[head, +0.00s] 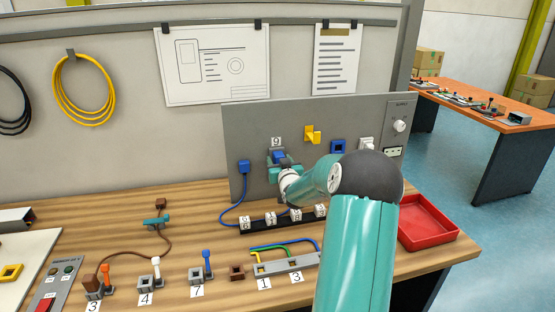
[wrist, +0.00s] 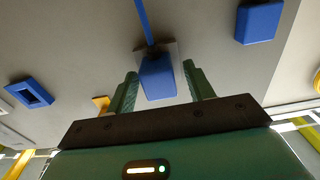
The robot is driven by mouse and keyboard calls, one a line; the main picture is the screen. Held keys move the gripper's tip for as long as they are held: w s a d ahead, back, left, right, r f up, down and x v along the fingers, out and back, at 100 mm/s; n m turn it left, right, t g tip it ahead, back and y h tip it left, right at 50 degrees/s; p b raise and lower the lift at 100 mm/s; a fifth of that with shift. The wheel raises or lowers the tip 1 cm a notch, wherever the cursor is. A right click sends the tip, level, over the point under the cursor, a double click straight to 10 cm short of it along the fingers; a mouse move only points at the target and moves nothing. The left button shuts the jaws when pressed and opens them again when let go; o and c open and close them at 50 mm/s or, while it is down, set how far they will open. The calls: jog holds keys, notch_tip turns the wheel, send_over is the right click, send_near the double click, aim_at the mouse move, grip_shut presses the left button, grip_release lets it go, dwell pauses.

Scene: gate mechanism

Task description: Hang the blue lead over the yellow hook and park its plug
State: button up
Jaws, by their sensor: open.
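The blue plug (head: 279,156) sits at the panel below the label 9; it also shows in the wrist view (wrist: 157,78). My gripper (head: 278,168) is open, with its fingers on either side of the plug in the wrist view (wrist: 159,80). I cannot tell whether they touch it. The blue lead (head: 240,203) hangs from a blue block (head: 244,167) and passes behind the numbered cubes; its end at the plug shows in the wrist view (wrist: 145,22). The yellow hook (head: 313,134) is bare, to the right of the plug. A blue square socket (head: 338,146) is farther right.
A row of numbered cubes (head: 271,220) stands below the panel (head: 255,125). A white fitting (head: 366,143) and a knob (head: 399,125) are on its right. A red tray (head: 425,224) lies at the right. Several small fixtures and a brown cable (head: 165,240) occupy the bench front.

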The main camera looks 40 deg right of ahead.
jog(key=c, duration=1)
jog(key=shift+o, duration=0.2)
jog(key=shift+s+a, duration=0.15)
jog(key=shift+s, duration=0.15)
jog(key=shift+v, duration=0.85)
jog(key=shift+r, duration=0.2)
